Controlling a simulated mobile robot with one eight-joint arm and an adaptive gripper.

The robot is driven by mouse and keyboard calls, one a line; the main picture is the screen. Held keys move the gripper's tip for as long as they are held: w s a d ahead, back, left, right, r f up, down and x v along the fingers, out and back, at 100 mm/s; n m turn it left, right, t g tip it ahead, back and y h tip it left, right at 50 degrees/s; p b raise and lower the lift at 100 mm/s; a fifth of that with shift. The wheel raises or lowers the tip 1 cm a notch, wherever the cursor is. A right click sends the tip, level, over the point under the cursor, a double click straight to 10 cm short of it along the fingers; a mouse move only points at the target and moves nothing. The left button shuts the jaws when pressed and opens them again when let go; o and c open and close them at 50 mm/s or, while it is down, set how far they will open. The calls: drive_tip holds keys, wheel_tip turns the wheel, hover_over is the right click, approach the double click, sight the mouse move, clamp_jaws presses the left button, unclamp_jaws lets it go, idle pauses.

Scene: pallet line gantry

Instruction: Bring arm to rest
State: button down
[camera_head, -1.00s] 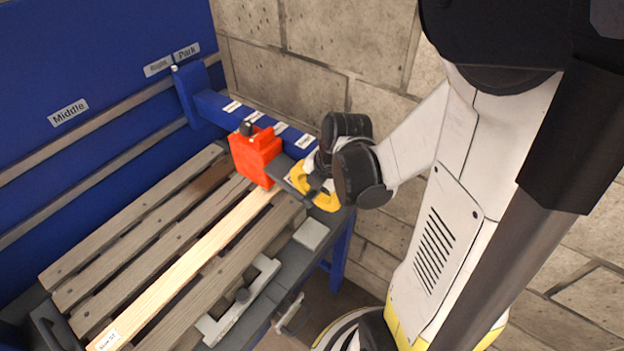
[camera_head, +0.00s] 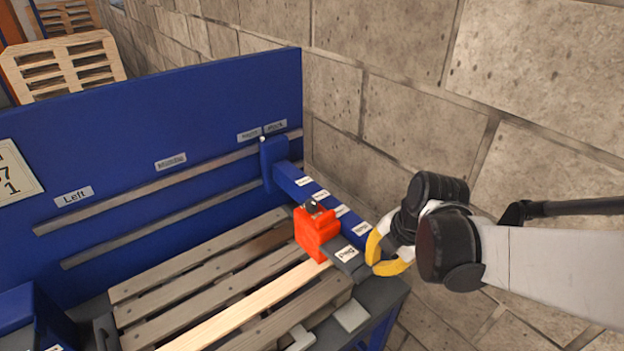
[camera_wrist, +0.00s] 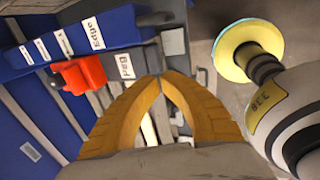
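My arm reaches in from the right in the head view, over the right end of the pallet bench. My gripper (camera_head: 377,262) has yellow fingers and is beside the grey block labelled "Bar" (camera_head: 347,257), close to the red block (camera_head: 317,232). In the wrist view the two fingers of my gripper (camera_wrist: 163,76) meet at their tips, with nothing seen between them. There the grey block (camera_wrist: 124,66) and the red block (camera_wrist: 80,74) lie left of the fingers. Whether a finger touches the grey block cannot be told.
A slatted wooden pallet (camera_head: 200,270) lies on the bench before a blue back panel (camera_head: 150,130). A blue rail (camera_head: 300,187) with labels runs behind the red block. A stone wall (camera_head: 400,110) stands behind. My own base shows right in the wrist view.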

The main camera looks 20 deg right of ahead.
drive_tip(key=s+a+f+m+t+b, duration=0.1)
drive_tip(key=a+m+b, duration=0.3)
drive_tip(key=m, duration=0.7)
drive_tip(key=s+a+f+m+t+h+b, duration=0.1)
drive_tip(key=a+m+b, duration=0.4)
drive_tip(key=m, duration=0.6)
drive_tip(key=shift+s+t+b, duration=0.75)
drive_tip(key=shift+t+b, duration=0.15)
drive_tip(key=shift+b, duration=0.1)
drive_tip(key=shift+d, duration=0.1)
